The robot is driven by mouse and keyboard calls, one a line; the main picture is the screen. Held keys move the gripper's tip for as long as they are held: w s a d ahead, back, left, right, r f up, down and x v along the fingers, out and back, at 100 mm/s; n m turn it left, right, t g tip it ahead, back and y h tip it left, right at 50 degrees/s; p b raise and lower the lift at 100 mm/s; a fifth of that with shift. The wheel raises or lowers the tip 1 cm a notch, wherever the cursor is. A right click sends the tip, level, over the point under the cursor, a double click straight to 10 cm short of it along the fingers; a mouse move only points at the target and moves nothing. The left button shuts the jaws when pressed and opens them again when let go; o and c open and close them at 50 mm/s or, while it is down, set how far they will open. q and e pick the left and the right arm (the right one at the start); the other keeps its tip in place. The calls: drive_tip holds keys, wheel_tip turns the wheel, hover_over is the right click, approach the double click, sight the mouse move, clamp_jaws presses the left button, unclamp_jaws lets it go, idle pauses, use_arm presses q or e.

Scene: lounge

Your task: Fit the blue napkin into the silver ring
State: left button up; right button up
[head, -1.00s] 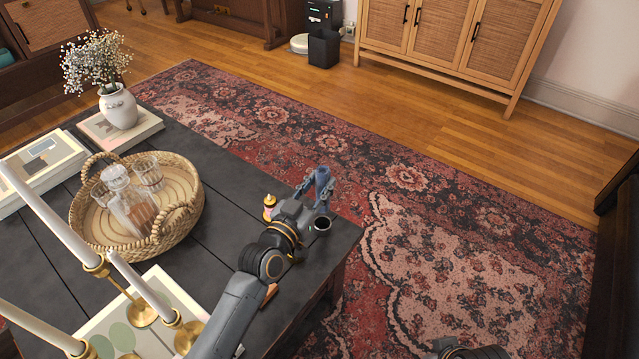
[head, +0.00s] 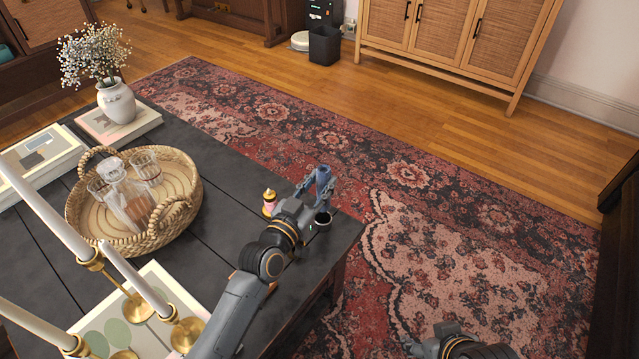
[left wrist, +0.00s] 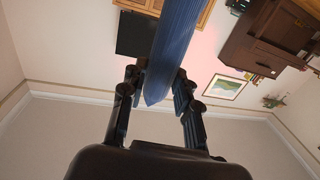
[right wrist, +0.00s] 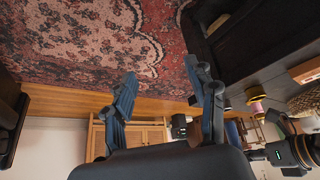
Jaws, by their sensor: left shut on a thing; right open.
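The blue napkin (head: 323,176) is rolled and held roughly upright at the right corner of the dark table. My left gripper (head: 316,190) is shut on it; the left wrist view shows the napkin (left wrist: 175,45) between both fingers (left wrist: 157,82). My right gripper (right wrist: 160,75) is open and empty, off the table over the rug side.
The dark table (head: 225,165) holds a gold-and-pink spool-like thing (head: 269,203) beside my left gripper. A woven tray (head: 185,220) with glassware, a vase (head: 116,101) and white candles (head: 45,208) are further left. The patterned rug (head: 450,220) right of the table is clear.

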drive_tip(key=w+a+r+t+y+b, duration=0.2)
drive_tip(key=w+a+r+t+b, duration=0.1)
drive_tip(key=w+r+t, duration=0.4)
drive_tip(key=w+a, duration=0.1)
drive_tip(key=w, duration=0.2)
drive_tip(key=shift+w+r, duration=0.15)
drive_tip(key=shift+w, duration=0.1)
idle(1.7)
idle(0.5)
drive_tip(key=shift+w+a+r+n+t+y+b, duration=0.2)
drive_tip(key=shift+w+r+t, duration=0.2)
drive_tip(key=shift+r+t, duration=0.3)
drive_tip(key=shift+w+a+r+n+t+y+b, duration=0.15)
drive_tip(key=shift+w+r+t, duration=0.3)
drive_tip(key=shift+r, duration=0.45)
idle(0.4)
drive_tip(key=shift+w+a+r+t+y+b, duration=0.1)
drive_tip(key=shift+a+r+t+y+b, duration=0.05)
drive_tip(key=shift+r+t, duration=0.3)
drive_tip(key=shift+w+a+r+t+y+b, duration=0.1)
drive_tip(key=shift+r+t+b, duration=0.1)
drive_tip(key=shift+r, duration=0.3)
